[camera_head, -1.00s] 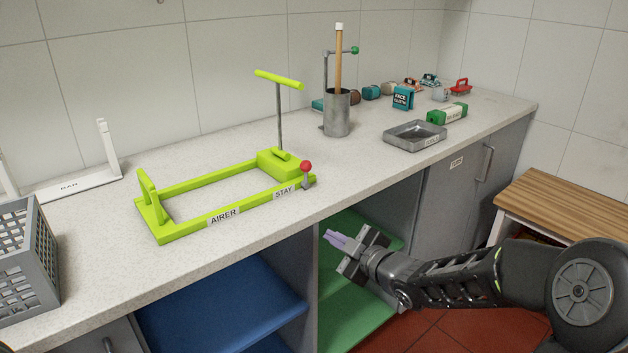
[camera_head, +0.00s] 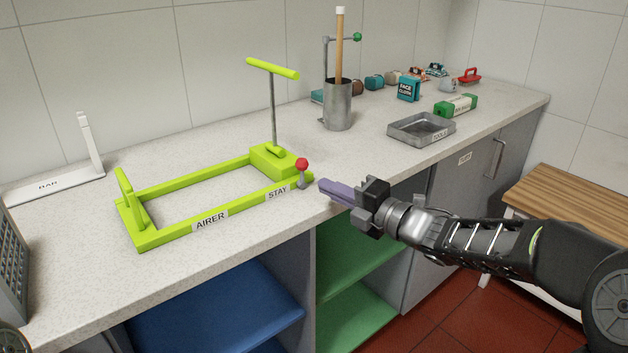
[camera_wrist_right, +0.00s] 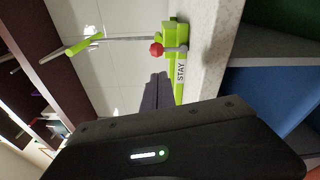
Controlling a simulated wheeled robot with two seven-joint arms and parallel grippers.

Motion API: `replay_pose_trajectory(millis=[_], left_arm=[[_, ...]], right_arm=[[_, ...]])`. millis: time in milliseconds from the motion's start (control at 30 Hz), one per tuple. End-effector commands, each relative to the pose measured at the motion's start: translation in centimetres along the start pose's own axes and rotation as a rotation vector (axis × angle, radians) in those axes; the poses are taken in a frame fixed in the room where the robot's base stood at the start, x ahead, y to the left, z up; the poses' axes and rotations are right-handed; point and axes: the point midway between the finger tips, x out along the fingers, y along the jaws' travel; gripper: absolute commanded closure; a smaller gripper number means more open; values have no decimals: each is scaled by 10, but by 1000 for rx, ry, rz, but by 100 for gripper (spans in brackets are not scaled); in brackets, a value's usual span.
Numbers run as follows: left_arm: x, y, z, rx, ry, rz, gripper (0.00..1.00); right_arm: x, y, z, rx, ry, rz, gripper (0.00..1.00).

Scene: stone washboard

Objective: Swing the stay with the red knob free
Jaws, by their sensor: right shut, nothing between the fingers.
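The green airer frame (camera_head: 152,237) lies on the counter, labelled AIRER and STAY. The stay's red knob (camera_head: 302,163) sits on a short grey lever at the frame's front right corner. A grey post with a green crossbar (camera_head: 272,68) rises from the block behind it. My right gripper (camera_head: 322,186) is shut and empty, a little right of the knob and at about the counter's front edge. In the right wrist view the knob (camera_wrist_right: 156,49) shows beyond the fingertips (camera_wrist_right: 157,76), apart from them. My left gripper is not seen.
A metal cup with a wooden stick (camera_head: 337,108), a grey tray (camera_head: 422,129) and a green-and-white box (camera_head: 456,105) stand farther right on the counter (camera_head: 380,165). A white BAR stand (camera_head: 60,189) is at left. Open shelves lie below the counter edge.

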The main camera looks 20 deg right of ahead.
Motion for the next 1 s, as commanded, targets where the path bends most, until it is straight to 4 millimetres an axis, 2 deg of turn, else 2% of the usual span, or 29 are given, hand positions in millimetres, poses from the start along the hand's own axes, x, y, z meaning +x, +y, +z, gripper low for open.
replay_pose_trajectory(millis=[167,400,600,733,1000], left_arm=[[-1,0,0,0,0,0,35],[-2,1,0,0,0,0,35],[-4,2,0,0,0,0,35],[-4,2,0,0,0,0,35],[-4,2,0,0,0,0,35]], right_arm=[[20,0,-1,2,2,0,100],[61,0,-1,3,2,0,100],[87,0,0,2,1,0,100],[94,0,0,2,-1,0,100],[95,0,0,2,-1,0,100]])
